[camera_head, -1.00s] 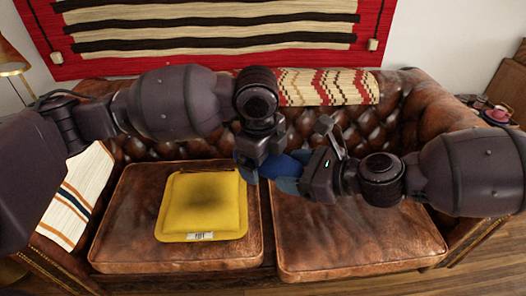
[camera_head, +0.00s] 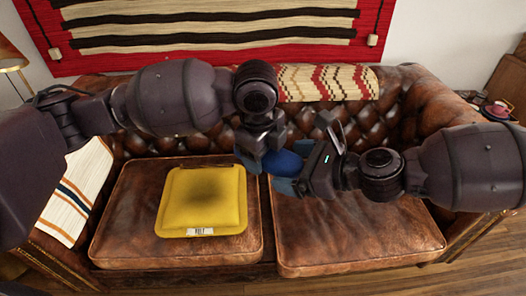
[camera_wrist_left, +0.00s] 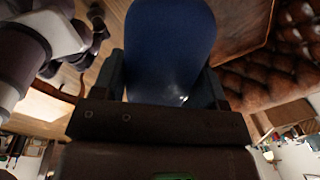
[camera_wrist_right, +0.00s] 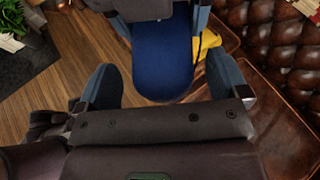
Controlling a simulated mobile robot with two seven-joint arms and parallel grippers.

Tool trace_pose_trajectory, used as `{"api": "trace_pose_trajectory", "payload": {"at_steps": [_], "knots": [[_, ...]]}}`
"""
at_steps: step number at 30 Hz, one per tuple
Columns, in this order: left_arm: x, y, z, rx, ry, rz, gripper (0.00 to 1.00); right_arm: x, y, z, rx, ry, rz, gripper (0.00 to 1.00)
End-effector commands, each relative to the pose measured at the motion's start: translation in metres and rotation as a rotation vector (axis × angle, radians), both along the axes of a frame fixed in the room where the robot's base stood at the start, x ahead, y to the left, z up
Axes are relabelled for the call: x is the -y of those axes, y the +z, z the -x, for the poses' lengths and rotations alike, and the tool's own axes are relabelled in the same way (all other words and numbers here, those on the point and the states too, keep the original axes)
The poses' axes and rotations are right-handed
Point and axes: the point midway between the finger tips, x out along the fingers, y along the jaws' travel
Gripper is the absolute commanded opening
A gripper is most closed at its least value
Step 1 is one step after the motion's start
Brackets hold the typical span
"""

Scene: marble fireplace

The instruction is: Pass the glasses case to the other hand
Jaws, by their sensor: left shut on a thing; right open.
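The glasses case (camera_head: 283,163) is a blue, rounded, elongated case held in the air above the sofa. My left gripper (camera_head: 256,160) is shut on it; in the left wrist view the case (camera_wrist_left: 168,45) stands between the left fingers. My right gripper (camera_head: 287,178) is open close on the case's right side. In the right wrist view the case's free rounded end (camera_wrist_right: 163,65) lies between the spread blue fingers of my right gripper (camera_wrist_right: 168,85), with a gap on the left side. Contact on the right side cannot be told.
A brown leather sofa (camera_head: 350,240) lies below both grippers. A yellow cushion (camera_head: 203,200) is on its left seat. A striped throw (camera_head: 325,84) hangs over the backrest, and a cream striped cloth (camera_head: 75,195) covers the left armrest. The right seat is clear.

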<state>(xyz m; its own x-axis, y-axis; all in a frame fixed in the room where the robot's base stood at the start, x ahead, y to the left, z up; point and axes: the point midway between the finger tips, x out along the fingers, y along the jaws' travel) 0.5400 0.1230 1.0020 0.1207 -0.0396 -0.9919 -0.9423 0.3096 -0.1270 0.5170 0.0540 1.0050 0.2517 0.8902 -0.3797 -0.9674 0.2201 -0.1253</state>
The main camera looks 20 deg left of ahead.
Motion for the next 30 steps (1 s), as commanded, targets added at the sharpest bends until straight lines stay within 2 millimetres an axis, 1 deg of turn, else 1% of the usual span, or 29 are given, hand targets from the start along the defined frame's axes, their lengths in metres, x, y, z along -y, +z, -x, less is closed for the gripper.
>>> {"api": "trace_pose_trajectory", "payload": {"at_steps": [5,8,21,27,30], "knots": [[0.0,0.0,0.0,0.0,0.0,0.0,0.41,0.009,0.004,0.002,0.001,-0.002,0.001,0.93],[0.0,0.0,0.0,0.0,0.0,0.0,0.41,0.021,0.009,0.005,0.001,-0.003,0.001,0.93],[0.0,0.0,0.0,0.0,0.0,0.0,0.41,0.08,0.034,0.022,0.0,-0.003,0.0,0.93],[0.0,0.0,0.0,0.0,0.0,0.0,0.41,0.099,0.042,0.027,0.001,-0.002,0.0,0.93],[0.0,0.0,0.0,0.0,0.0,0.0,0.41,0.104,0.044,0.029,0.0,-0.001,0.0,0.93]]}}
